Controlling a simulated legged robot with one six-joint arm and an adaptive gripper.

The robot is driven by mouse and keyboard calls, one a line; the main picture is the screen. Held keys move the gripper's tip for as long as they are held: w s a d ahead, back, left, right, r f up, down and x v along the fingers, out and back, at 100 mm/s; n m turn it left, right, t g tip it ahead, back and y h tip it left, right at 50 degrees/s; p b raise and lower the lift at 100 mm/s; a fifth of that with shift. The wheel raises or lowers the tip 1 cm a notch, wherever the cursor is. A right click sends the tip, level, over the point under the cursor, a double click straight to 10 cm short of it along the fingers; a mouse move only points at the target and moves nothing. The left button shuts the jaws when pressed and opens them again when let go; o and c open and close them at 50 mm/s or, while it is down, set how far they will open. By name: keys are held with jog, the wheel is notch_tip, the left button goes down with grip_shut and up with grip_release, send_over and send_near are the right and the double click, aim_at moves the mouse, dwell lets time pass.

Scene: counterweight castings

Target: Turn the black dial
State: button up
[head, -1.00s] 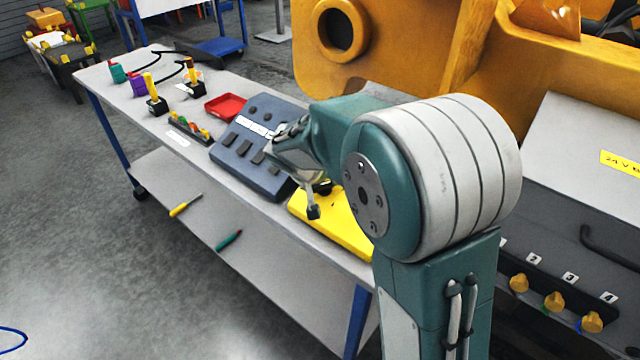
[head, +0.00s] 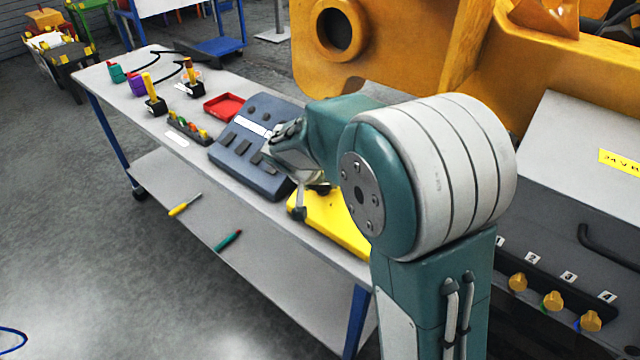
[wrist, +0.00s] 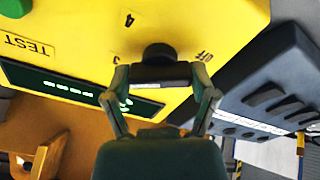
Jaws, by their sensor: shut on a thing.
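The black dial (wrist: 158,52) stands on the face of a yellow box (wrist: 215,20) in the wrist view. Printed marks surround the dial, among them "4", "3" and "off". My gripper (wrist: 161,76) is shut on the dial, with one finger at each side of it. In the head view the yellow box (head: 345,232) lies at the near end of the bench. There my gripper (head: 300,205) is over its left part, and my arm and gripper largely hide the dial.
A blue-grey panel with dark keys (head: 250,150) sits close beside the yellow box. A red tray (head: 224,105) and several small joysticks and switches stand farther along the bench (head: 110,78). A large orange casting (head: 400,60) rises behind.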

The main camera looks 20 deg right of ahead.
jog(key=o, duration=1)
jog(key=shift+s+a+f, duration=0.1)
jog(key=shift+f, duration=0.1)
jog(key=shift+r, duration=0.1)
jog(key=shift+a+r, duration=0.1)
jog(key=shift+r, duration=0.05)
jog(key=v, duration=1.1)
jog(key=shift+a+r, duration=0.2)
jog(key=shift+r, duration=0.05)
jog(key=s+d+n+y, duration=0.1)
jog(key=s, duration=0.7)
jog(key=s+d+n+t+y, duration=0.1)
jog(key=s+d+n+y, duration=0.1)
jog(key=s, duration=0.5)
jog(key=s+d+r+n+y, duration=0.1)
jog(key=s+d+y, duration=0.1)
jog(key=s, duration=0.6)
jog(key=shift+s+r+n+t, duration=0.15)
jog(key=shift+s+n+t, duration=0.15)
jog(key=shift+s+n, duration=0.1)
